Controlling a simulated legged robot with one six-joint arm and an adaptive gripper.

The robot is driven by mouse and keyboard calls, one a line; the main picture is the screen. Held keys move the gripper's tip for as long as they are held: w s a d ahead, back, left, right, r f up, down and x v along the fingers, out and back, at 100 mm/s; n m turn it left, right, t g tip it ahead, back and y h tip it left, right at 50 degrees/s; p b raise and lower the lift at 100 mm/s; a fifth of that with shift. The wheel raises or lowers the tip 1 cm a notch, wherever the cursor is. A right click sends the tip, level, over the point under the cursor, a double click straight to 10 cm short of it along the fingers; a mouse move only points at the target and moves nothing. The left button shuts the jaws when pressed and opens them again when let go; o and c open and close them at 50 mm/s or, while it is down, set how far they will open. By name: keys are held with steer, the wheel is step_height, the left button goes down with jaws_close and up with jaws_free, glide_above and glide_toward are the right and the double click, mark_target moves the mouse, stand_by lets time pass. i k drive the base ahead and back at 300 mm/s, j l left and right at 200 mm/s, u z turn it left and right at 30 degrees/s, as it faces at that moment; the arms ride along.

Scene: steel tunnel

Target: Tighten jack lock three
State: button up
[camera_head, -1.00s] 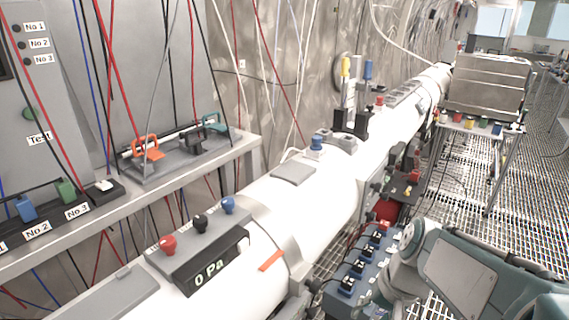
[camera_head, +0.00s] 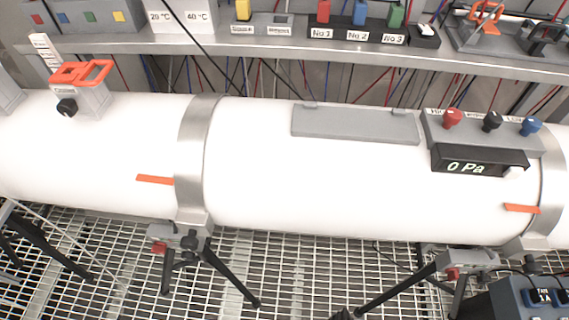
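The right stand (camera_head: 470,261) has a similar red knob (camera_head: 452,274) and is partly cut off at the bottom. No label numbers either stand, so I cannot tell which one is jack lock three. My gripper is not in view.
A shelf (camera_head: 250,48) with labelled blocks runs behind the pipe. A panel reading 0 Pa (camera_head: 468,167) sits on the pipe at right. An orange-handled unit (camera_head: 80,90) is at left. Metal grating (camera_head: 300,275) covers the floor.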

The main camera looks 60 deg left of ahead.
mark_target(159, 248)
steer(key=u, duration=3.45)
steer(key=i+u, duration=0.15)
steer(key=i, duration=0.5)
